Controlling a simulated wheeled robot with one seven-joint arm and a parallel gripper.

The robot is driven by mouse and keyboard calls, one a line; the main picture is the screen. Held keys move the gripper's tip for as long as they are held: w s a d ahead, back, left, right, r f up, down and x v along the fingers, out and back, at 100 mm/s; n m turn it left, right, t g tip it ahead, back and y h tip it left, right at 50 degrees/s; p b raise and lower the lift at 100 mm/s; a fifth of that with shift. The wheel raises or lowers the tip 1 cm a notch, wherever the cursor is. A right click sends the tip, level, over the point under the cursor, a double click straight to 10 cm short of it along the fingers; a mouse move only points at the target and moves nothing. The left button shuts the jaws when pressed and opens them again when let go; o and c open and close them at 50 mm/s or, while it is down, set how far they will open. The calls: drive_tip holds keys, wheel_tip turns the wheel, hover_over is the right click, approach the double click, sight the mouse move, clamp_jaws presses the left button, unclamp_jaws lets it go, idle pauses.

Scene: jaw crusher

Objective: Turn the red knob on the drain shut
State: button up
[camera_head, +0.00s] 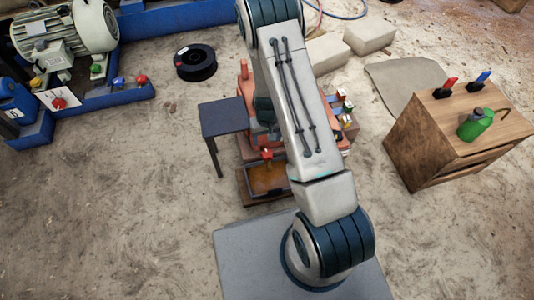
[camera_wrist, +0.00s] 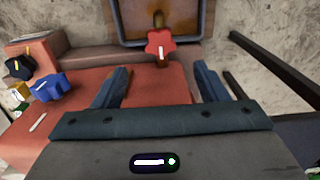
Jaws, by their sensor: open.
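The red knob (camera_wrist: 160,46) is a star-shaped handle with a white mark, near the top middle of the wrist view. It sits on a brass-coloured stem in front of a rusty tray (camera_wrist: 128,38). In the head view the red knob (camera_head: 266,154) shows just left of my arm, above the tray (camera_head: 268,180). My gripper (camera_wrist: 160,82) is open and empty, with one finger on each side of the picture's middle. The knob appears beyond the fingertips, in line with the gap and apart from them.
A blue knob (camera_wrist: 50,88) and a black knob with a yellow mark (camera_wrist: 18,67) are left of my gripper, by the orange machine body (camera_wrist: 60,125). A small dark table (camera_head: 222,117) stands close left of the machine. A wooden cabinet (camera_head: 430,150) stands right; floor between is clear.

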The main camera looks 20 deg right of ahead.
sight(267, 153)
wheel_tip(267, 153, down, 10)
drive_tip(key=b, duration=0.3)
drive_tip(key=shift+r, duration=0.25)
drive_tip(key=c, duration=1)
